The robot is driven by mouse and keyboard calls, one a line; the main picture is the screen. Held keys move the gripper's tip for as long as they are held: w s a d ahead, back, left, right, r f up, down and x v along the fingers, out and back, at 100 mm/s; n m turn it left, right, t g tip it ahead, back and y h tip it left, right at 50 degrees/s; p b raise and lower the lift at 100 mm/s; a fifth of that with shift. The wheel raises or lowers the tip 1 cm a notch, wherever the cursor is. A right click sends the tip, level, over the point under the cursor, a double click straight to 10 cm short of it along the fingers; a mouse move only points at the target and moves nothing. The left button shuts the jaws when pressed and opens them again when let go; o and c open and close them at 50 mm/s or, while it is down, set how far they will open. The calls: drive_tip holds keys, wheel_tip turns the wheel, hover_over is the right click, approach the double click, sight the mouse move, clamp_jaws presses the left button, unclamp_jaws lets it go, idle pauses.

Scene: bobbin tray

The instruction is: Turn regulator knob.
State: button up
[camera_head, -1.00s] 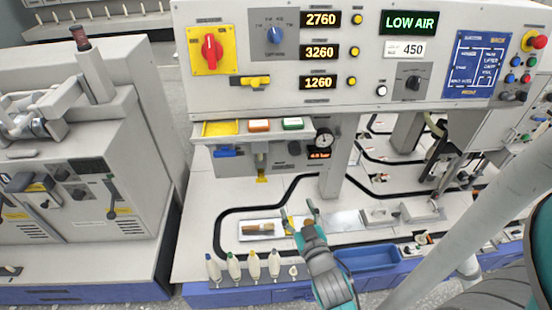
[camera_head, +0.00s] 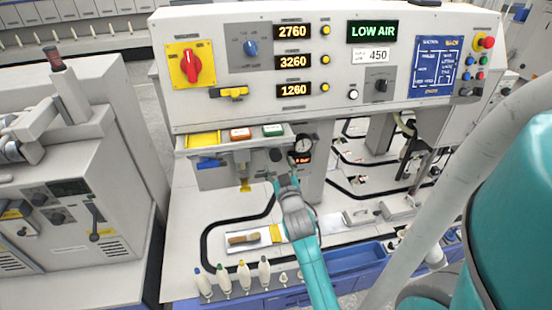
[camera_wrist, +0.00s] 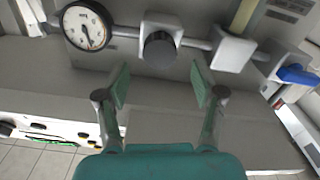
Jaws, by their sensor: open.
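The regulator knob (camera_wrist: 160,49) is a dark round knob on a pale block on the air line, ahead of my gripper in the wrist view. In the head view the knob (camera_head: 277,155) sits left of the gauge, just above my gripper (camera_head: 285,180). In the wrist view my gripper (camera_wrist: 160,90) is open and empty, its two fingers spread below the knob with a gap to it. The round pressure gauge (camera_wrist: 86,26) is left of the knob in the wrist view; it also shows in the head view (camera_head: 303,146).
A blue lever (camera_wrist: 297,75) lies right of the knob in the wrist view. Above the regulator is a shelf with a yellow tray (camera_head: 203,140). Several bobbins (camera_head: 243,277) stand along the front edge.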

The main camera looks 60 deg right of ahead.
sight(276, 158)
drive_tip(key=shift+x, duration=2.15)
drive_tip(key=c, duration=1.1)
